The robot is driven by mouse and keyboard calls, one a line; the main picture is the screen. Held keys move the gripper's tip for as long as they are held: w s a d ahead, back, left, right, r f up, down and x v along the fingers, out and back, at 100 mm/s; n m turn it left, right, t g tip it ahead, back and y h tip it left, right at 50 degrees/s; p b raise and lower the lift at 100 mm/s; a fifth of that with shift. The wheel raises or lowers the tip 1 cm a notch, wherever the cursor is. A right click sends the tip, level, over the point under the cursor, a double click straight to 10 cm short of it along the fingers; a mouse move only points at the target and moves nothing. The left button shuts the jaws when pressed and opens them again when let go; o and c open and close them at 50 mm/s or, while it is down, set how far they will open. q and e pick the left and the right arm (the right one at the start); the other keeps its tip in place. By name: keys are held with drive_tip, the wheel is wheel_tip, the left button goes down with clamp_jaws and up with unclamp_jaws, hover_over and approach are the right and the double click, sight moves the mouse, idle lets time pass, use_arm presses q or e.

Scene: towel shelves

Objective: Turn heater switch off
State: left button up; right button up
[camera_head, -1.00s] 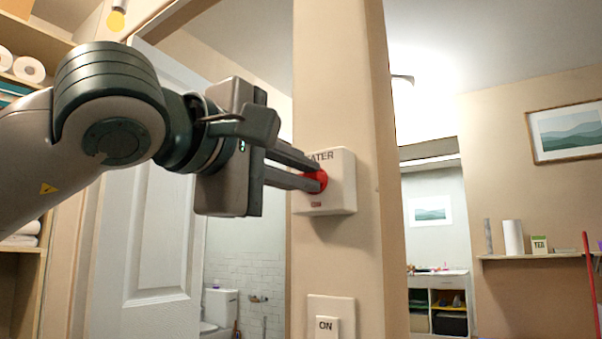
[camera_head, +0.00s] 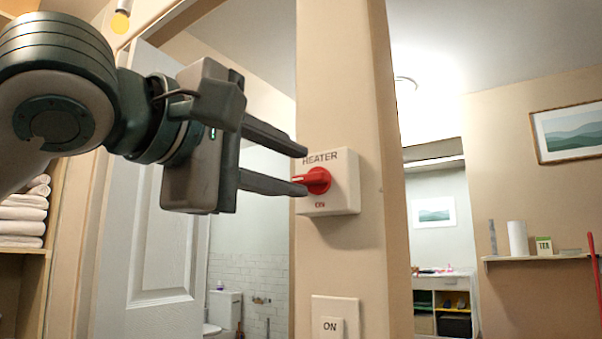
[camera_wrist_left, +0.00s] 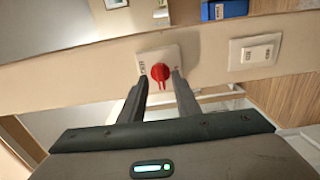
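The heater switch (camera_head: 342,199) is a white box on the door post, marked HEATER, with a red ON label under its round red knob (camera_head: 319,180). The knob's pale-marked handle points left in the head view. My left gripper (camera_head: 304,170) is open, its two fingers apart at the left side of the box. In the left wrist view the red knob (camera_wrist_left: 160,74) shows between the fingertips (camera_wrist_left: 159,82), with a gap to each finger; the fingers do not grip it. My right gripper is not in view.
A second white switch (camera_head: 330,326) marked ON sits lower on the same post; it also shows in the left wrist view (camera_wrist_left: 255,52). A white door (camera_head: 150,250) stands left behind my arm. Towels (camera_head: 24,220) lie on shelves at left.

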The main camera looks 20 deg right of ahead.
use_arm(q)
drive_tip(key=v, duration=1.3)
drive_tip(key=shift+s+a, duration=0.15)
drive_tip(key=shift+a, duration=0.05)
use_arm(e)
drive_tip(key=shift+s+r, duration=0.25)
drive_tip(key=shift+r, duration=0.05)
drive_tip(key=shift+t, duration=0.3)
